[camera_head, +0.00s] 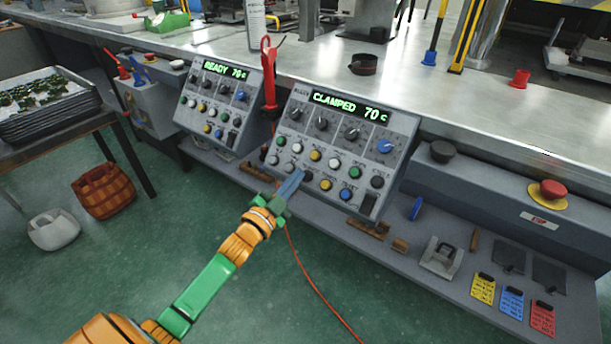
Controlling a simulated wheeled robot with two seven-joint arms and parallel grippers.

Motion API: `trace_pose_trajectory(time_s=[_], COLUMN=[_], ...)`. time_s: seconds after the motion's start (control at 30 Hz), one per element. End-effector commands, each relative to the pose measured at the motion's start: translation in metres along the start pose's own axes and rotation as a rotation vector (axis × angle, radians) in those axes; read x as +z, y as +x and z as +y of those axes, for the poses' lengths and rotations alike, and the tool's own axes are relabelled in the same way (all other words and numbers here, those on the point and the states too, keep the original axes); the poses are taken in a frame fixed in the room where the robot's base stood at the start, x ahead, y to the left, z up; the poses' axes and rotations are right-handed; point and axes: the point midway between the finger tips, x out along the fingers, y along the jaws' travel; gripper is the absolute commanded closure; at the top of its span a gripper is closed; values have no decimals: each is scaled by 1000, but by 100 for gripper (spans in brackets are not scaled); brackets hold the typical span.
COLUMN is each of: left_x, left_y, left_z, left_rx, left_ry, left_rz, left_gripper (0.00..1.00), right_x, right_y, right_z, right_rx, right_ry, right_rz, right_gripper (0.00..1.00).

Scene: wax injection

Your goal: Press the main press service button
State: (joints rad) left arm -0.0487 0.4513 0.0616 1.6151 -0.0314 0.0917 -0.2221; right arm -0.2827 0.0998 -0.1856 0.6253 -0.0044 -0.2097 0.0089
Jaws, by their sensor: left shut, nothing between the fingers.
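A grey control panel (317,128) with a green display reading "CLAMPED 70" stands in the middle, below the steel table edge. It bears dark knobs, a blue knob (385,146), and rows of white, yellow, green, blue and dark buttons. The button labels are too small to read, so I cannot tell which one is service. My left gripper (294,180) is shut and empty, its fingertips over the lower left of this panel's buttons, covering part of them. I cannot tell whether it touches the panel. My right gripper is out of view.
A red emergency button (552,190) is at right. The lower shelf (455,290) holds small tools and coloured tags.

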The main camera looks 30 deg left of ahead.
Motion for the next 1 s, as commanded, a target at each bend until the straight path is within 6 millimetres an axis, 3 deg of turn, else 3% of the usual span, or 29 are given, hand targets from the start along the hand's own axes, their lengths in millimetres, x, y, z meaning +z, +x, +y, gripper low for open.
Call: trace_pose_trajectory(time_s=[0.43,1.0], left_x=[0,0], left_y=[0,0], left_z=[0,0], left_rx=[0,0], left_ry=[0,0], left_rz=[0,0], left_gripper=[100,100], right_x=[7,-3], right_y=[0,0], right_z=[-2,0], right_rx=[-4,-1], right_ry=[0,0], right_rz=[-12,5], right_gripper=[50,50])
